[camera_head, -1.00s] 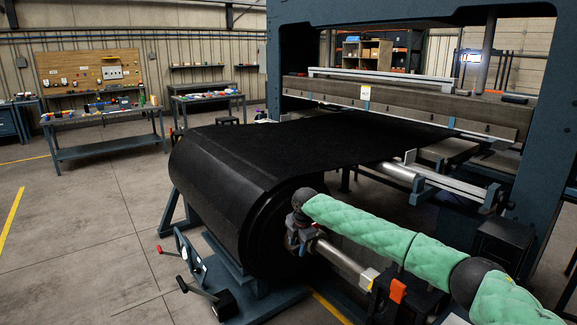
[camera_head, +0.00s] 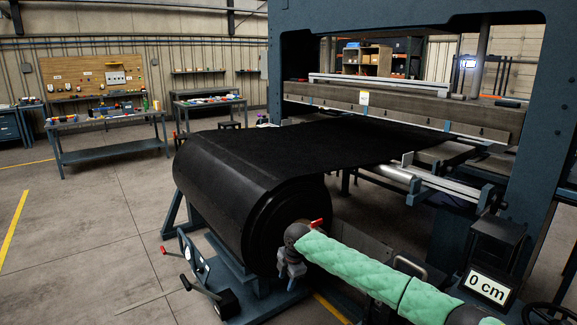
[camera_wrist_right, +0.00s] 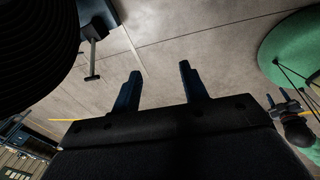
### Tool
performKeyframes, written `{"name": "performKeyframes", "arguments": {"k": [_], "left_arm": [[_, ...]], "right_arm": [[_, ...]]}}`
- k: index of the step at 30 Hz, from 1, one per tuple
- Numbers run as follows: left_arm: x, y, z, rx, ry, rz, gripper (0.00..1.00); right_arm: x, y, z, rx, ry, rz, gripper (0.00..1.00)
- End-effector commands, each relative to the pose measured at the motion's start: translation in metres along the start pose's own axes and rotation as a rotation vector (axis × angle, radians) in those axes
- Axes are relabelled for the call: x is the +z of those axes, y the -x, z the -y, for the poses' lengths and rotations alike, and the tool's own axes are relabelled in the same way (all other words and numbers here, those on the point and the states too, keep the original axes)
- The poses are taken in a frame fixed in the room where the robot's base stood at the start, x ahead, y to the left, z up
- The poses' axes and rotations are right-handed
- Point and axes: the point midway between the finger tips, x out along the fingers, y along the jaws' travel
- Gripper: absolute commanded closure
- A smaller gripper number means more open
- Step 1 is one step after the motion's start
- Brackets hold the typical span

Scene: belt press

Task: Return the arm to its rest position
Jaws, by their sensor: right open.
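My right arm, in a green padded sleeve, reaches in from the lower right in the head view. Its gripper (camera_head: 290,276) hangs down at the near end of the black belt roll (camera_head: 235,195); whether it touches anything there I cannot tell. In the right wrist view the gripper's two dark fingers (camera_wrist_right: 159,88) stand apart with only bare floor between them. At that view's right edge, a dark wrist and small gripper (camera_wrist_right: 284,107) beside green padding look like my left one; its jaws are too small to read. My left arm is out of the head view.
The press frame (camera_head: 535,130) stands at the right, with a "0 cm" display (camera_head: 489,288) near its foot. A red handle (camera_head: 317,223) is just above my right wrist. Levers (camera_head: 205,290) stand at the roll's front. A workbench (camera_head: 110,120) is at back left; the left floor is clear.

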Motion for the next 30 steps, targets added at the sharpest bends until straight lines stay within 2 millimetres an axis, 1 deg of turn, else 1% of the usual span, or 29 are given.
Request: {"name": "performKeyframes", "arguments": {"k": [1,5,6,12,17,21,26,30], "left_arm": [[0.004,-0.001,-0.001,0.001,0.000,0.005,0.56],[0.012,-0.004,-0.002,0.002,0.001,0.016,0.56],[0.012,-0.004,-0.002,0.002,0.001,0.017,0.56],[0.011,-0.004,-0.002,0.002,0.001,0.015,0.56],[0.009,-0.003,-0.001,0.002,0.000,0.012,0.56],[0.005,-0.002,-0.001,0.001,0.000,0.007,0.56],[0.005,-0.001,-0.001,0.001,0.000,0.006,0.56],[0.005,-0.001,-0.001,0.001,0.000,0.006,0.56]], "right_arm": [[-0.010,-0.014,0.009,-0.002,-0.017,-0.015,0.56],[-0.034,-0.044,0.032,0.005,-0.084,-0.048,0.56],[-0.041,-0.053,0.039,0.007,-0.109,-0.059,0.56],[-0.076,-0.093,0.077,0.019,-0.237,-0.109,0.56],[-0.099,-0.121,0.110,0.025,-0.352,-0.144,0.56],[-0.116,-0.142,0.139,0.029,-0.460,-0.170,0.56],[-0.131,-0.163,0.175,0.032,-0.591,-0.195,0.56],[-0.141,-0.181,0.209,0.031,-0.714,-0.208,0.56]]}}
